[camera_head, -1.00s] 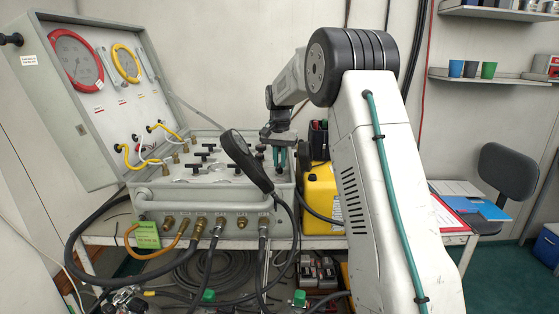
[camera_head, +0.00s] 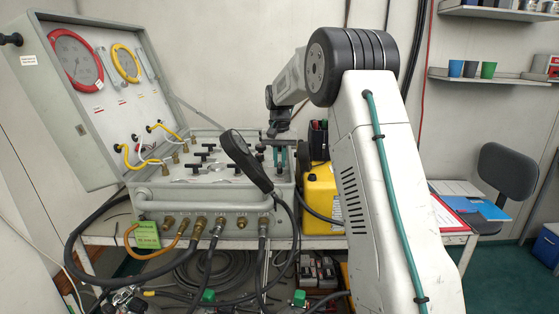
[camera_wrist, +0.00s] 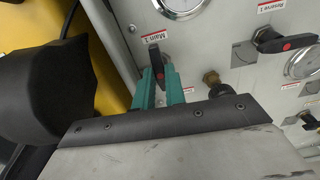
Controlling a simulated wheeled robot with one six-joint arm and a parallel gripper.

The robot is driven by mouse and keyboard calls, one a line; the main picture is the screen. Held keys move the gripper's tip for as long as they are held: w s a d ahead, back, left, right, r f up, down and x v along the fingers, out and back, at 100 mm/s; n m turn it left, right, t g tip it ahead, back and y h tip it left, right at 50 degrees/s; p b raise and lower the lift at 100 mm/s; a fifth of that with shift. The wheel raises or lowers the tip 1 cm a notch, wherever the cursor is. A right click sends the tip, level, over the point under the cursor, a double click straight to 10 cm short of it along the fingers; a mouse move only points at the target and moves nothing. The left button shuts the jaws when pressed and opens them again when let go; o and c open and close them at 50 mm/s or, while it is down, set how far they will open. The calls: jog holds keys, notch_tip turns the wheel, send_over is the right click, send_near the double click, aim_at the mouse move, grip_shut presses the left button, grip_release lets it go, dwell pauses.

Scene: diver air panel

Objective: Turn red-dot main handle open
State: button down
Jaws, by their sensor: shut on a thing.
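The black main handle (camera_wrist: 156,60) shows in the wrist view beside an upside-down "Main 1" label (camera_wrist: 154,36). Its long side runs roughly up and down in the picture, and a small red mark shows near my fingers. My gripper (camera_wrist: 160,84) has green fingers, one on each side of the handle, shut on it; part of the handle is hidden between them. In the head view my gripper (camera_head: 279,158) stands pointing down at the right end of the panel top, and the handle cannot be made out there.
A second red-dot handle (camera_wrist: 286,42) lies crosswise at "Reserve 1", with a brass fitting (camera_wrist: 211,78) nearby. A black hand-held piece (camera_head: 245,160) stands up left of my gripper. A yellow case (camera_head: 321,198) is close on the right. The open lid (camera_head: 95,90) rises at left.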

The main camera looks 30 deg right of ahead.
aim_at(280, 164)
jog(key=c, duration=1.5)
grip_release()
jog(key=shift+o, duration=0.2)
jog(key=shift+r, duration=3.95)
